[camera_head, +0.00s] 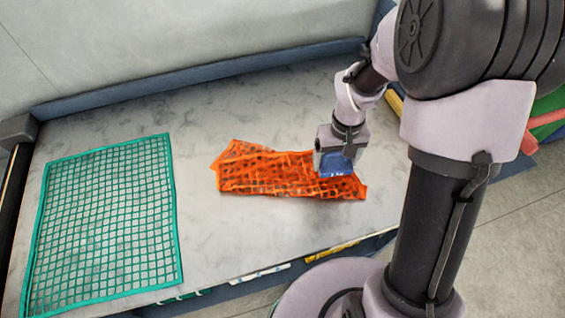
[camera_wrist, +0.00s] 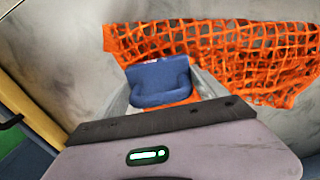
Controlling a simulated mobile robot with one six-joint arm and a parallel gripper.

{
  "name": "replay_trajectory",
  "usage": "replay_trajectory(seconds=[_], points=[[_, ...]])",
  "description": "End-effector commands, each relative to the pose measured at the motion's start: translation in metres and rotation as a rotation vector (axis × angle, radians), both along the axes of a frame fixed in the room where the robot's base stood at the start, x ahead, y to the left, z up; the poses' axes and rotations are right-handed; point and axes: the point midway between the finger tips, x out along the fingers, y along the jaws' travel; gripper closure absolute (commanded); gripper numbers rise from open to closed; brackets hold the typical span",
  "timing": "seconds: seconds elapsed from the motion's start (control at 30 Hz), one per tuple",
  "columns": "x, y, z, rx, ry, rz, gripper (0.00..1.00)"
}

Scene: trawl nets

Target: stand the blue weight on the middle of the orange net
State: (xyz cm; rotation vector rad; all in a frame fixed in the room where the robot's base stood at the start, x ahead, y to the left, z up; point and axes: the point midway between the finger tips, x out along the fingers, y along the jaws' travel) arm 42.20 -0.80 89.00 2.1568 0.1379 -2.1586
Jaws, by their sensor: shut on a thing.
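The blue weight (camera_head: 336,164) is between the jaws of my gripper (camera_head: 337,152), which is shut on it. In the wrist view the weight (camera_wrist: 158,80) shows a looped handle, held between the two fingers (camera_wrist: 160,98). The orange net (camera_head: 262,175) lies crumpled and bunched on the grey table. The weight is at the right part of the net in the head view, over its edge in the wrist view (camera_wrist: 225,50). I cannot tell whether the weight touches the net.
A green net (camera_head: 105,225) lies spread flat on the left of the table (camera_head: 205,120). A blue raised edge (camera_head: 200,80) runs along the back by the wall. The table between the two nets is clear. Yellow, red and green items lie at the far right.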

Motion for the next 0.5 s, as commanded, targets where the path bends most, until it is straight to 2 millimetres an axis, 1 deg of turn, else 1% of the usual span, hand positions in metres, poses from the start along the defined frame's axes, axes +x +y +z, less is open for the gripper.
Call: replay_trajectory(seconds=[0.03, 0.27, 0.5], points=[[-0.001, -0.001, 0.008, 0.000, 0.002, 0.024, 0.91], [-0.005, -0.012, 0.020, 0.000, 0.002, 0.213, 0.91], [-0.014, -0.024, 0.033, 0.001, 0.001, 0.455, 0.91]])
